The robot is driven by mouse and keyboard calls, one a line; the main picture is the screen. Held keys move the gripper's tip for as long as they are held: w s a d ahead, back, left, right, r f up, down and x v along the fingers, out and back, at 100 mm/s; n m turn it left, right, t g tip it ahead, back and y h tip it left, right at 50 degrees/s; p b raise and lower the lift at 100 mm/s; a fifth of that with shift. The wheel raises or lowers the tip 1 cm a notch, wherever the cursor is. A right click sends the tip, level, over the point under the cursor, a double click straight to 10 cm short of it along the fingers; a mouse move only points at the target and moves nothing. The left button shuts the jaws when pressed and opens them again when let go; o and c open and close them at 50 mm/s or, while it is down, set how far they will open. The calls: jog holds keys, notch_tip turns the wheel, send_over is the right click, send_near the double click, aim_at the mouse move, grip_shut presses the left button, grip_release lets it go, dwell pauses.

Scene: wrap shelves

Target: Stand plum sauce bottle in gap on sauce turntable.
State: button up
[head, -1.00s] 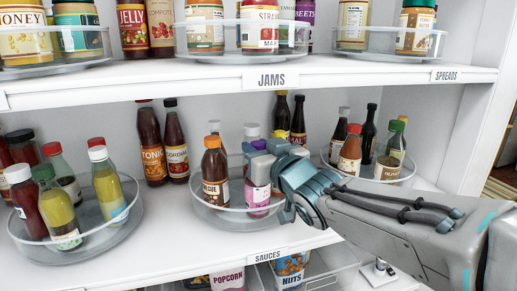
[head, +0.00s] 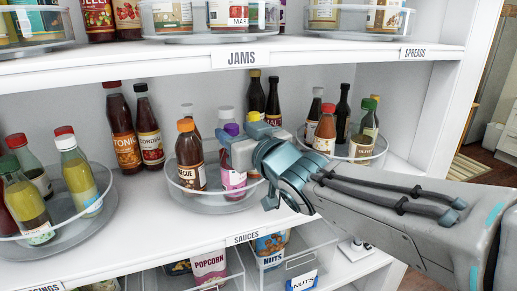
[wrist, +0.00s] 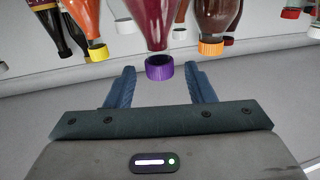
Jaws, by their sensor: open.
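The plum sauce bottle, with a purple cap and pink-purple label (head: 233,180), stands upright on the sauce turntable (head: 213,206), right of an orange-capped sauce bottle (head: 190,160). My gripper (head: 243,141) is at the plum bottle's upper part and hides some of its right side. In the wrist view, where bottles appear upside down, my gripper (wrist: 162,82) is open, with a blue finger on each side. The purple cap (wrist: 160,68) lies near the fingertips, with visible space on both sides. Paler-capped bottles behind are partly hidden.
The turntable has a clear raised rim. A dressings turntable (head: 58,245) stands left, and another bottle turntable (head: 377,158) stands right. Tonic (head: 122,130) and cordial (head: 149,128) bottles stand behind. The jams shelf (head: 150,66) is overhead.

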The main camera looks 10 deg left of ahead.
jog(key=b+v, duration=0.1)
jog(key=v, duration=0.9)
jog(key=w+d+f+m+g+h, duration=0.2)
jog(key=d+f+m+h, duration=0.3)
jog(key=d+f+h, duration=0.6)
jog(key=s+d+f+m+g+h, duration=0.1)
jog(key=s+d+f+m+g, duration=0.2)
jog(key=s+d+f+g, duration=0.4)
jog(key=s+d+f, duration=0.3)
jog(key=s+f, duration=0.2)
jog(key=f, duration=0.1)
jog(key=shift+s+d+f+g, duration=0.2)
jog(key=shift+f+g, duration=0.05)
jog(key=shift+g, duration=0.15)
